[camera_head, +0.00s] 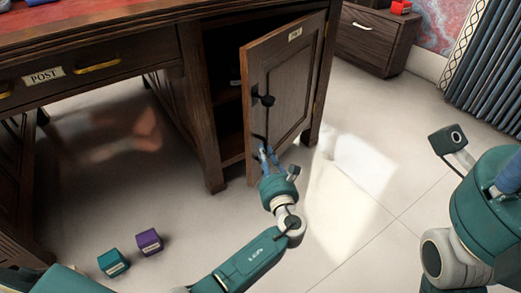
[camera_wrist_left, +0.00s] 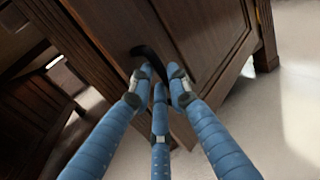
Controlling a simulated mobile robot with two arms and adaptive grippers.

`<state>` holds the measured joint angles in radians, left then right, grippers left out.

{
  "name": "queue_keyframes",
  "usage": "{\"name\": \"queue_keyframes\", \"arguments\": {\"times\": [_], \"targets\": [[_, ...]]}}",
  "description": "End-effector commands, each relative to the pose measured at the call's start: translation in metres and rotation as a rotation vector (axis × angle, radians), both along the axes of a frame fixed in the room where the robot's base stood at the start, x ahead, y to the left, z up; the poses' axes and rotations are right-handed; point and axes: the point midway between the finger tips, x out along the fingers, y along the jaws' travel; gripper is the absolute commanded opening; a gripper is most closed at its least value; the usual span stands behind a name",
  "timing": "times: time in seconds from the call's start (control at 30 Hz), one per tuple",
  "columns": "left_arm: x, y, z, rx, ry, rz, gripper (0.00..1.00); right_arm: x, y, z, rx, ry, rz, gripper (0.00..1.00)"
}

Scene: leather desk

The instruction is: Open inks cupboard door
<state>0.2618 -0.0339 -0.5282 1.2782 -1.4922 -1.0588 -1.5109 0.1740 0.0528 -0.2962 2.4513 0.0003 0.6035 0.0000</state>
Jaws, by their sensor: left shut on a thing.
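The inks cupboard door (camera_head: 285,85) is a dark panelled wooden door with a small label, under the right end of the desk. It stands partly open, showing the dark inside and a shelf on its left. My left gripper (camera_head: 265,154) is low at the door's left edge, its blue fingers shut on a black curved handle (camera_head: 258,138). In the left wrist view my left gripper (camera_wrist_left: 160,85) closes around the handle (camera_wrist_left: 140,51), its fingers hiding part of it. My right gripper (camera_head: 509,178) shows only partly at the right edge; its fingertips are cut off.
The desk (camera_head: 100,60) has a POST drawer (camera_head: 45,76) with a brass handle. A purple ink box (camera_head: 149,242) and a teal one (camera_head: 113,263) lie on the floor. A small cabinet (camera_head: 365,40) and blue curtain (camera_head: 490,70) stand behind. The pale floor right of the door is clear.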

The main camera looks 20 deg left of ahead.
Motion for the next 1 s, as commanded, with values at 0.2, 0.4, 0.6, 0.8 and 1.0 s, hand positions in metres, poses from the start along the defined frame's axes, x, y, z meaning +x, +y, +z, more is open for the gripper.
{"name": "queue_keyframes", "arguments": {"times": [0.2,0.4,0.6,0.8,1.0], "targets": [[-0.002,-0.032,0.002,-0.003,-0.003,-0.012,0.0,0.003,0.002,-0.003,-0.004,0.011,0.003,0.4],[-0.003,-0.035,0.003,0.0,-0.005,-0.013,0.0,0.003,0.002,-0.003,-0.005,0.011,0.005,0.4],[-0.002,-0.035,0.004,0.0,-0.006,-0.013,0.24,0.002,0.002,-0.001,-0.001,0.009,0.005,0.4],[-0.003,-0.034,0.003,0.0,-0.006,-0.01,0.36,0.002,0.0,0.0,0.005,0.008,0.006,0.4],[-0.005,-0.035,0.003,0.0,-0.004,-0.008,0.36,0.002,0.0,0.0,0.002,0.007,0.002,0.4]]}}
